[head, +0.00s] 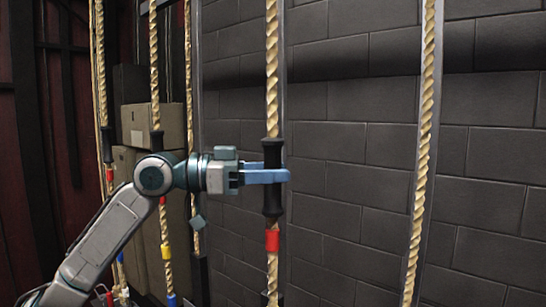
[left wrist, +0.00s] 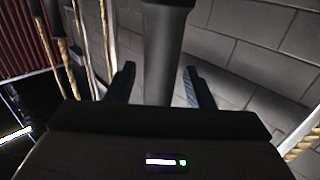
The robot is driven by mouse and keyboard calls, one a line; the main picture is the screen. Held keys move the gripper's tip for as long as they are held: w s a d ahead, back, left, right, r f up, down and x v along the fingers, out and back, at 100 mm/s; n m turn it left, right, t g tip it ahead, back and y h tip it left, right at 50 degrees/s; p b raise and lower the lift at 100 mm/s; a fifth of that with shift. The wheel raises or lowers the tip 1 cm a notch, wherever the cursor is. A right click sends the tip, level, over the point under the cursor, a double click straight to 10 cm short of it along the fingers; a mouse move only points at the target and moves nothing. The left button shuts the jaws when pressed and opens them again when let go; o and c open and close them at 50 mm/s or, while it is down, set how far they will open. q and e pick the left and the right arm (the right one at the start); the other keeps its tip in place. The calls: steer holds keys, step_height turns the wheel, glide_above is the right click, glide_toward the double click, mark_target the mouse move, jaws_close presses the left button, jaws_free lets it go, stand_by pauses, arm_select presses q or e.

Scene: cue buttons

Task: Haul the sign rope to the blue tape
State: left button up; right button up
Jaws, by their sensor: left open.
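My left gripper (head: 278,176) is open at the black grip sleeve (head: 272,206) of a thick tan rope (head: 272,60) in the middle of the head view. In the left wrist view the dark sleeve (left wrist: 167,45) stands between the two spread fingers (left wrist: 158,75), with gaps on both sides. A red tape band (head: 272,240) sits just below this sleeve. A blue tape band (head: 172,300) shows low on another rope (head: 154,60) further left, under a yellow band (head: 166,251). No label shows which rope is the sign rope. My right gripper is out of view.
More ropes hang at the left (head: 100,50) and one at the right (head: 424,120). Cardboard boxes (head: 160,122) are stacked behind the left ropes. A dark block wall (head: 340,110) stands behind. The space between the middle and right ropes is clear.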

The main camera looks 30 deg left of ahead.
mark_target(273, 261)
arm_select(q)
steer(key=shift+w+d, duration=0.1)
steer(key=shift+d, duration=0.1)
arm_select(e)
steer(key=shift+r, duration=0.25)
arm_select(q)
steer(key=shift+c, duration=0.2)
